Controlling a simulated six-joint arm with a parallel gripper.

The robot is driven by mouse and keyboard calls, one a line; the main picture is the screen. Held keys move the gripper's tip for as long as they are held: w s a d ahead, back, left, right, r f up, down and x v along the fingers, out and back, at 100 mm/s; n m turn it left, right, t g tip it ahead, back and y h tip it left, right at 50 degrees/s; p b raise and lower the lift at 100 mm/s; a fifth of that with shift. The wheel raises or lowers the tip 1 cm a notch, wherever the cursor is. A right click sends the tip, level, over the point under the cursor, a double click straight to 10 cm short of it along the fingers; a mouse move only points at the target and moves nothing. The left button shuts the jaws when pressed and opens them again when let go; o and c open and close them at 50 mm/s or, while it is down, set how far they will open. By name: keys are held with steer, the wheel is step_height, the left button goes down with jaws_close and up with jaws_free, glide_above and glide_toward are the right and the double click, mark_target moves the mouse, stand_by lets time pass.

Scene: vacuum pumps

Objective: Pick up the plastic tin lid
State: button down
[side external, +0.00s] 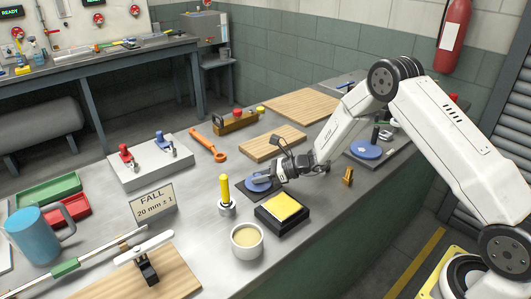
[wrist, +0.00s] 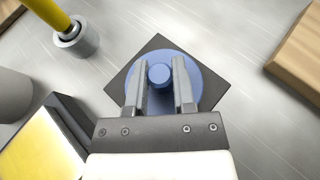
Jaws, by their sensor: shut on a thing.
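The plastic tin lid, a round blue disc with a raised centre knob, is at the middle of the bench in the side view (side external: 256,186). The lid also shows in the wrist view (wrist: 209,88), over a dark square mat (wrist: 152,44). My gripper (side external: 268,179) reaches down to it from the right. In the wrist view my gripper (wrist: 160,64) has one grey finger on each side of the knob, shut on it. Part of the disc is hidden by the fingers and palm. I cannot tell whether the lid touches the mat.
A yellow pad in a black tray (side external: 283,208), a cream-filled cup (side external: 247,241) and a yellow-handled tool in a metal holder (side external: 226,195) stand close by. A wooden board (side external: 273,142) lies behind. Another blue disc (side external: 366,149) sits farther right.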

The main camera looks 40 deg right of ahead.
steer(key=shift+r, duration=0.15)
steer(key=shift+r, duration=0.8)
steer(key=s+r, duration=1.1)
steer(key=s, duration=0.3)
steer(key=shift+d, duration=0.2)
